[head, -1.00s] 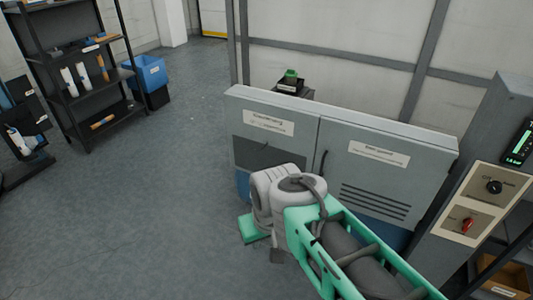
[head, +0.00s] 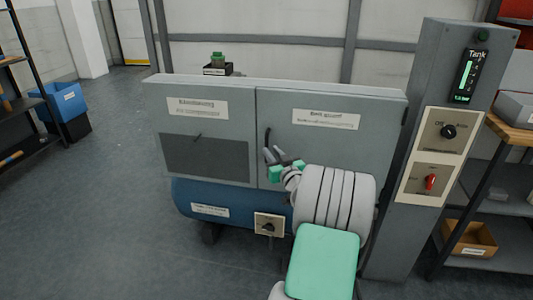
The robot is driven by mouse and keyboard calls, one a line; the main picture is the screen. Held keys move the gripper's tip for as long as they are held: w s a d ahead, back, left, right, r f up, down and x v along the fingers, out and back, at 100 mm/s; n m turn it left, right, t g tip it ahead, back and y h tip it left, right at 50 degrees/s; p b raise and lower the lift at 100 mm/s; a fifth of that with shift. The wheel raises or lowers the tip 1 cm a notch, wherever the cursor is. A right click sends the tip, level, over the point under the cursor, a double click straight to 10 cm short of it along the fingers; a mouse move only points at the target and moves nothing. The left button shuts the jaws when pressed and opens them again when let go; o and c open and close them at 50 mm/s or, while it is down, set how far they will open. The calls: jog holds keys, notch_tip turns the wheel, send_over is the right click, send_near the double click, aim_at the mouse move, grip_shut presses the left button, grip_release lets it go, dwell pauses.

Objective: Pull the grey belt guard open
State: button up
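The grey belt guard (head: 335,148) is the right-hand panel of the grey cabinet, with a white label near its top. It looks closed, flush with the left panel. Its dark vertical handle (head: 267,137) is at the left edge; the lower part is hidden by my gripper or merges with it. My gripper (head: 272,155) is at the lower end of the handle, in front of the guard. Whether it touches the handle, and whether its fingers are apart, is too small to tell. My arm hides the guard's lower right part.
A blue tank (head: 228,205) sits under the cabinet, with a switch plate (head: 268,226) low at the front. A grey control column (head: 432,140) stands close on the right, beside a shelf (head: 490,205). The floor to the left (head: 110,220) is clear.

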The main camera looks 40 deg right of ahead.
aim_at(267, 146)
jog(key=x, duration=0.5)
jog(key=shift+w, duration=0.25)
grip_shut()
dwell(1.1)
